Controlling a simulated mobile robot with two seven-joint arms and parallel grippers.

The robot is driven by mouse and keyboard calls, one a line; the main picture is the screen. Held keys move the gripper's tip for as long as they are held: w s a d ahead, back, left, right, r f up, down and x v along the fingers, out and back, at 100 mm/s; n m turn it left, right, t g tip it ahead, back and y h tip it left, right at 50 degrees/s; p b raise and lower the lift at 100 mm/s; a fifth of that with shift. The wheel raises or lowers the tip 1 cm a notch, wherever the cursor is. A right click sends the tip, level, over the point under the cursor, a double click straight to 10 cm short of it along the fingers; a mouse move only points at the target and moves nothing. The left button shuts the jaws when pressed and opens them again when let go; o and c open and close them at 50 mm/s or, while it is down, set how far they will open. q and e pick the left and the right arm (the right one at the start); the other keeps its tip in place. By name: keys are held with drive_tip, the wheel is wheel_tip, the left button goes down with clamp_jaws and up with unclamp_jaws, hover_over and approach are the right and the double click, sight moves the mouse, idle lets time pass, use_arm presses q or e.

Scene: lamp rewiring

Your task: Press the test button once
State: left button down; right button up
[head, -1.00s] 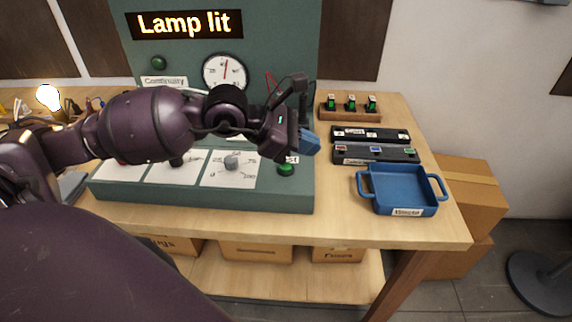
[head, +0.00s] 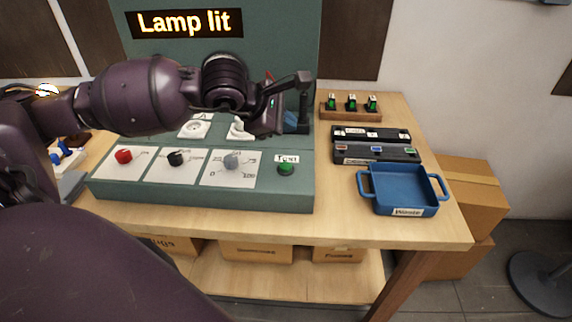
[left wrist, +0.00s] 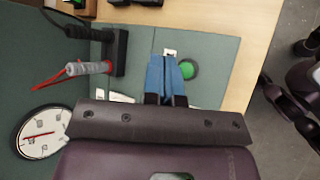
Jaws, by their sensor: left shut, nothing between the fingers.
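The green test button (head: 286,168) sits on the right end of the sloped green console (head: 200,200), under a white "Test" label (head: 287,158). My left gripper (head: 296,124) is above and behind the button in the head view, apart from it, with its blue fingers together and empty. In the left wrist view the shut fingers (left wrist: 171,68) show beside the green button (left wrist: 189,69). The sign (head: 190,22) on the panel reads "Lamp lit". The lamp bulb (head: 47,90) glows at the far left, partly behind my arm.
Red, black and grey knobs (head: 232,161) sit left of the button. A round dial (left wrist: 43,132) is on the panel. Bare table lies in front of the console.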

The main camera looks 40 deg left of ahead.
use_arm(q)
drive_tip(key=b, duration=0.3)
hover_over(286, 166)
wheel_tip(286, 166, down, 7)
drive_tip(key=shift+r, duration=0.2)
drive_tip(key=shift+f, duration=0.65)
idle(0.7)
idle(0.5)
drive_tip(key=shift+f, duration=0.15)
